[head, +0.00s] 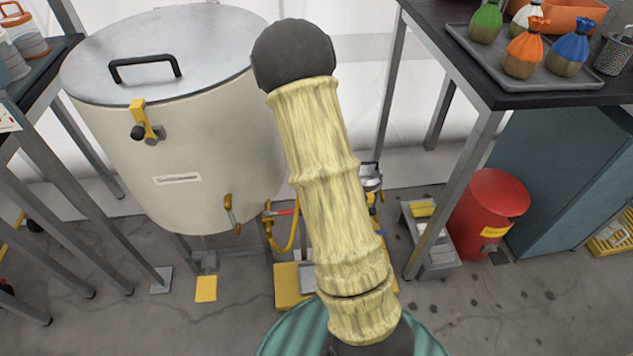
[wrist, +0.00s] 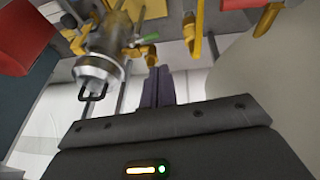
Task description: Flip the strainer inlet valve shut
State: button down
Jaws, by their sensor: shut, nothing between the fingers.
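The strainer (wrist: 100,68) is a metal cylinder with a black lid handle, left of centre in the wrist view. In the head view only part of it (head: 371,183) shows, right of my arm. A small green lever (wrist: 150,37) sits beside yellow fittings (wrist: 133,52) at the strainer. A red lever (head: 284,212) shows on the pipework left of my arm in the head view. I cannot tell which lever is the inlet valve. My gripper (wrist: 158,72) is shut and empty, its fingertips just below the green lever in the wrist view; my arm hides it in the head view.
A large lidded tank (head: 180,130) stands left, with a yellow-handled valve (head: 231,214) low on its side. A yellow hose (head: 287,240) hangs near the red lever. A red bin (head: 487,215) and a dark table (head: 540,99) stand right.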

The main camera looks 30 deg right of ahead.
jog(key=shift+s+d+r, duration=0.2)
jog(key=shift+s+d, duration=0.05)
jog(key=shift+d, duration=0.2)
jog(key=shift+s+d+r, duration=0.15)
jog(key=shift+s+d, duration=0.1)
jog(key=shift+d, duration=0.2)
jog(key=shift+w, duration=0.1)
jog(key=b+x, duration=0.6)
jog(key=x, duration=0.8)
jog(key=shift+s+a+y, duration=0.15)
jog(key=shift+s+y, duration=0.1)
jog(key=shift+y, duration=0.05)
